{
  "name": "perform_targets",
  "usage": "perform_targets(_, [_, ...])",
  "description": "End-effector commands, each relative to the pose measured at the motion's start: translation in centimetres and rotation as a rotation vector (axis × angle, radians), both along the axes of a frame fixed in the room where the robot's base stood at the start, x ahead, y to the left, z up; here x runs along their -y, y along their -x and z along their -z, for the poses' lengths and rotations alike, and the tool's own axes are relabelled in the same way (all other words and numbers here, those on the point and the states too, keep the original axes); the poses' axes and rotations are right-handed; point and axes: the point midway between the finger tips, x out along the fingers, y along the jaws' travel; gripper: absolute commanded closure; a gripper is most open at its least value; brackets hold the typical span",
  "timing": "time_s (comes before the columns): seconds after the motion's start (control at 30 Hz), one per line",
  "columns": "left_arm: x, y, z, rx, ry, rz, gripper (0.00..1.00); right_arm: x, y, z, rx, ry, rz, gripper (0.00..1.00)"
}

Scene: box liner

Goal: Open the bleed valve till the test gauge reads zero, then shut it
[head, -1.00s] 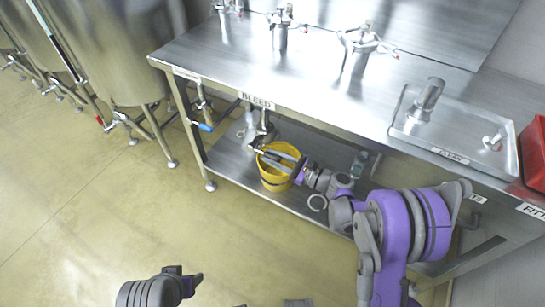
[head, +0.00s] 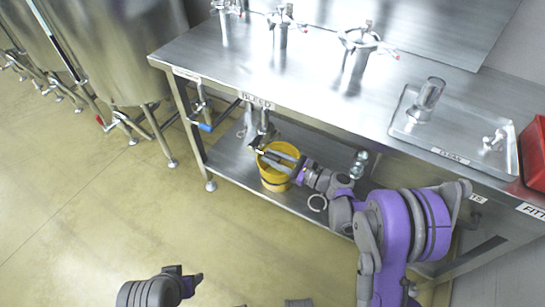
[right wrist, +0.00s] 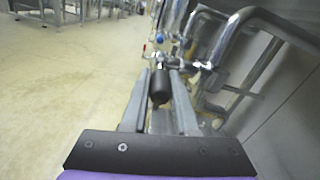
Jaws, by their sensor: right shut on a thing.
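The BLEED label (head: 257,101) is on the front edge of the steel bench. Below it a bleed pipe with its valve (head: 264,122) hangs down over a yellow bucket (head: 276,176). My right gripper (head: 258,150) reaches in under the bench, just above the bucket. In the right wrist view, my right gripper (right wrist: 160,85) is shut on a black cylindrical handle (right wrist: 159,86), with pipework behind it. My left gripper (head: 195,280) is at the bottom of the head view, away from the bench; its finger gap is unclear. I can make out no readable gauge dial.
The steel bench (head: 300,95) carries several fittings and a shallow tray (head: 455,143). A red bin (head: 535,153) is at the right. A blue-handled valve (head: 205,127) hangs at the left end. Steel tanks (head: 115,50) stand left. The floor (head: 90,210) is clear.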

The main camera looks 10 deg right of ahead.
Motion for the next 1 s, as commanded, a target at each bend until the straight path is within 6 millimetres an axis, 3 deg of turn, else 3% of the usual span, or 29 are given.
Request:
perform_targets(0.53, [0.0, 0.1, -0.6, 0.002, 0.0, 0.0, 0.43, 0.0, 0.0, -0.4, -0.018, 0.028, 0.0, 1.0])
perform_targets(1.0, [0.0, 0.6, -5.2, 0.016, 0.0, 0.0, 0.43, -0.4, -0.2, -3.1, -0.195, 0.275, 0.0, 1.0])
